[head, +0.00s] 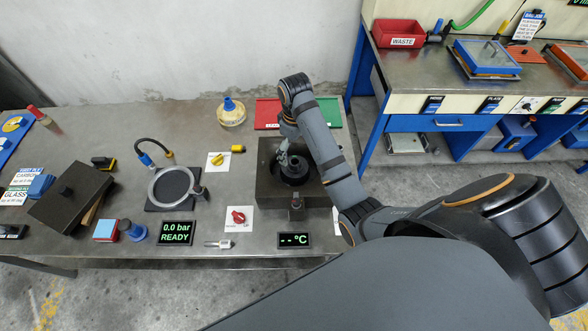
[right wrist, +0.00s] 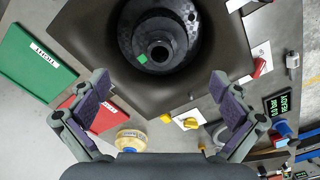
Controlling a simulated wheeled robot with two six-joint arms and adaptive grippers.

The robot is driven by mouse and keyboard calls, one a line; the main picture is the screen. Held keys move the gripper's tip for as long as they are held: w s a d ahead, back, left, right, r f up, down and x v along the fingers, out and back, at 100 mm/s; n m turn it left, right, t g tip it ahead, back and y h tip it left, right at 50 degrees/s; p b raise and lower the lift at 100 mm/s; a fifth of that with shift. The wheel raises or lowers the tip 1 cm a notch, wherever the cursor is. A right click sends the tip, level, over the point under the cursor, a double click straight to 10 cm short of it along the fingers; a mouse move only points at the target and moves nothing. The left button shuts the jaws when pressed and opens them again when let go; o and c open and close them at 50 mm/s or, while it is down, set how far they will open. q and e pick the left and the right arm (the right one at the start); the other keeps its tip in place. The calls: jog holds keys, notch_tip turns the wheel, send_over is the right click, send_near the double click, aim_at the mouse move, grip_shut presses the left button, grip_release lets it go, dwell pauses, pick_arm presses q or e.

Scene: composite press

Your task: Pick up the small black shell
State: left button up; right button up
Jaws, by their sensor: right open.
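A round black piece with a raised hollow centre, which looks like the small black shell (right wrist: 158,50), sits inside the round well of a dark block (right wrist: 82,42). A small green square marks its upper face. In the head view the block (head: 268,188) stands at the table's right end, with the black piece (head: 294,167) partly behind my gripper. My right gripper (head: 285,152) is over the block's well. In the right wrist view its two fingers (right wrist: 158,80) are spread wide, with nothing between them, on the near side of the well. My left gripper is not in view.
A red tray (head: 267,112) and a green tray (head: 330,113) lie behind the block. A yellowish jar (head: 231,114), a red knob plate (head: 238,219) and a ring stand (head: 174,188) are left of it. A small metal post (head: 296,205) is at the block's front.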

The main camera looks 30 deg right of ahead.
aim_at(293, 161)
notch_tip(293, 161, down, 4)
jog(key=b, duration=0.2)
jog(key=shift+w+f+b, duration=0.1)
jog(key=shift+w+b, duration=0.05)
jog(key=shift+b, duration=0.25)
jog(key=shift+w+f, duration=0.25)
jog(key=shift+f, duration=0.1)
jog(key=shift+s+f+b, duration=0.1)
jog(key=shift+f+b, duration=0.4)
jog(key=shift+b, duration=0.25)
notch_tip(293, 161, down, 2)
jog(key=shift+s+a+f+b, duration=0.1)
jog(key=shift+a+f+b, duration=0.1)
jog(key=shift+b, duration=0.65)
jog(key=shift+f+p, duration=0.35)
jog(key=shift+f, duration=0.35)
jog(key=shift+d, duration=0.1)
jog(key=c, duration=1)
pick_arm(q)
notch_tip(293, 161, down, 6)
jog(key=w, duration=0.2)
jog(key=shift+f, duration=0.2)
pick_arm(e)
jog(key=shift+c, duration=0.9)
